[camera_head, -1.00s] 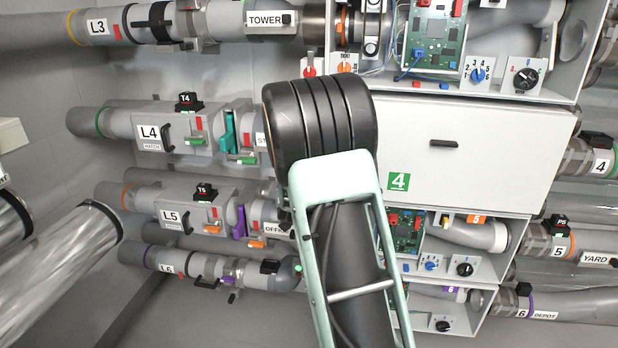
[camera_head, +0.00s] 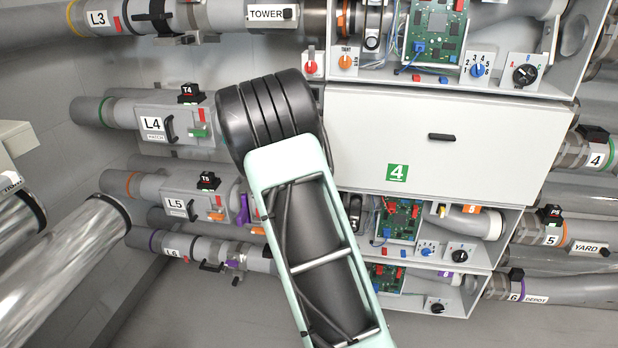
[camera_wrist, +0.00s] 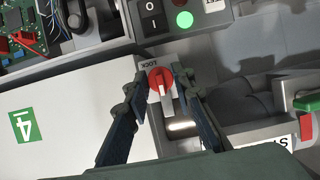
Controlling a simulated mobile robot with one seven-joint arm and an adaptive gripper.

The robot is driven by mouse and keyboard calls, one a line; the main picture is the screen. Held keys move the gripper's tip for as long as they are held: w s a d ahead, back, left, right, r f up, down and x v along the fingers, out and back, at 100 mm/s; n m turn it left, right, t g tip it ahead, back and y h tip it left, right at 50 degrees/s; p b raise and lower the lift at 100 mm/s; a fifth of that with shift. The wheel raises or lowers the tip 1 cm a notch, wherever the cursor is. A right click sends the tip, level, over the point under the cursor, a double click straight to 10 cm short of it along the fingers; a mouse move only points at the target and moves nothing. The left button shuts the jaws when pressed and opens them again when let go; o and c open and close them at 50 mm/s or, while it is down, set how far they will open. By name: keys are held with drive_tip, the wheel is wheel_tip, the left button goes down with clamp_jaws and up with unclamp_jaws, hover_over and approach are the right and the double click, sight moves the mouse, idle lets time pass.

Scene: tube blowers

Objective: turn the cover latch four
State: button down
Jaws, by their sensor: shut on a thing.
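The cover of box four is a white panel (camera_head: 440,150) with a green "4" label (camera_head: 397,172) and a dark handle (camera_head: 441,137); it lies closed over its box. In the wrist view the cover (camera_wrist: 75,115) is at the left. Latch four, a red round knob with a pale bar (camera_wrist: 160,82), sits on a small plate marked "LOCK" beside the cover's edge. My gripper (camera_wrist: 161,76) has its two dark fingers on either side of the knob, shut on it. In the head view my arm hides the latch and the fingers.
An open box with a circuit board (camera_head: 435,35) lies above the cover, and another board (camera_head: 403,220) below. A switch with a green light (camera_wrist: 184,20) is close above the fingers. Pipe L4 (camera_head: 165,123) runs left of my arm. A green lever (camera_wrist: 305,103) stands at right.

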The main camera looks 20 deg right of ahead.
drive_tip(key=c, duration=1.7)
unclamp_jaws()
drive_tip(key=shift+o, duration=0.2)
drive_tip(key=v, duration=1.2)
